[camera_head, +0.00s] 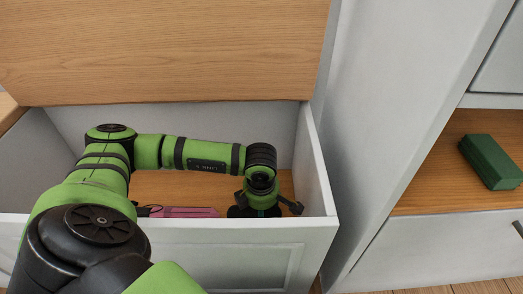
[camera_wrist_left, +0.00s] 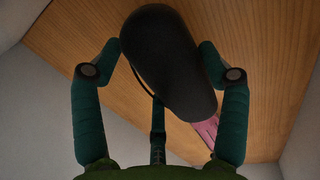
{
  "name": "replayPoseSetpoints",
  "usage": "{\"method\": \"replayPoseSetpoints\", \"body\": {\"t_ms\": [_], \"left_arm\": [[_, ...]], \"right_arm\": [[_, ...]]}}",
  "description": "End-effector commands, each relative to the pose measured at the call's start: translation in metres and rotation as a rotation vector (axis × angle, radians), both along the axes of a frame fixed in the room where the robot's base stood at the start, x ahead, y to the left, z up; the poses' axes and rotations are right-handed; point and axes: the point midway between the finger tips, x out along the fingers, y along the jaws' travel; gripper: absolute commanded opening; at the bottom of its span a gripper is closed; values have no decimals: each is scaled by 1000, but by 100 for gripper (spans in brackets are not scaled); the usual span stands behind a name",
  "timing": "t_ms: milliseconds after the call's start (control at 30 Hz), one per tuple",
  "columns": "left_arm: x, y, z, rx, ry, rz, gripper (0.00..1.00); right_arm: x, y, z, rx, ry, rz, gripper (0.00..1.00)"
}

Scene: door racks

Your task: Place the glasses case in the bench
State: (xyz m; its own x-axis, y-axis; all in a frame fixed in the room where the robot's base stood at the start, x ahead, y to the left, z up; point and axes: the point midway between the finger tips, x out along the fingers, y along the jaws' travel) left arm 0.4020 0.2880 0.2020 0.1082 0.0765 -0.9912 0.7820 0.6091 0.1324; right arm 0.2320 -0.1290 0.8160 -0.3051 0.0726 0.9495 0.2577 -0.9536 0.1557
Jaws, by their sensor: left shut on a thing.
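The glasses case (camera_wrist_left: 168,62) is a dark, rounded, oblong case in the left wrist view. My left gripper (camera_wrist_left: 160,60) is shut on it, with fingers on both sides. In the head view the gripper (camera_head: 265,207) is low inside the open bench (camera_head: 317,170), near its front right corner. Dark parts of the case (camera_head: 240,211) show beside the gripper; the rest is hidden. I cannot tell whether the case touches the wooden bench floor. My right gripper is in neither view.
A pink object (camera_head: 185,212) lies on the bench floor, left of my gripper. The wooden lid (camera_head: 165,50) stands raised behind. A white cabinet (camera_head: 400,110) stands at the right, with a green box (camera_head: 491,161) on its wooden shelf.

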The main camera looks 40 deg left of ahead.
Motion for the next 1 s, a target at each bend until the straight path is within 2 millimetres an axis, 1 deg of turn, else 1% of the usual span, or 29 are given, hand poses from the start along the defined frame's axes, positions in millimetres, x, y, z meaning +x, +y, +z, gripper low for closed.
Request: {"method": "replayPoseSetpoints", "body": {"t_ms": [33,100,167,367,500,533,567,600,933,1000], "left_arm": [[-1,0,-15,0,2,0,42],[0,0,-24,0,3,0,42],[0,0,-26,0,1,0,42],[0,0,-24,0,0,0,42],[0,0,-28,0,1,0,42],[0,0,-28,0,1,0,79],[0,0,-27,1,1,0,91],[0,0,-27,0,1,0,99],[0,0,-27,0,1,0,99],[0,0,-24,0,0,0,99]], "right_arm": [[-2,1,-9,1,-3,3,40],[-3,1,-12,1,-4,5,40],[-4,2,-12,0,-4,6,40],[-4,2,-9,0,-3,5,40],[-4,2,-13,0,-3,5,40],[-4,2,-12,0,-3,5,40],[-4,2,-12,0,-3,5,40],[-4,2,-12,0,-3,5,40],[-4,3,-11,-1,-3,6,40],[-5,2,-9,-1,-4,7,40]]}}
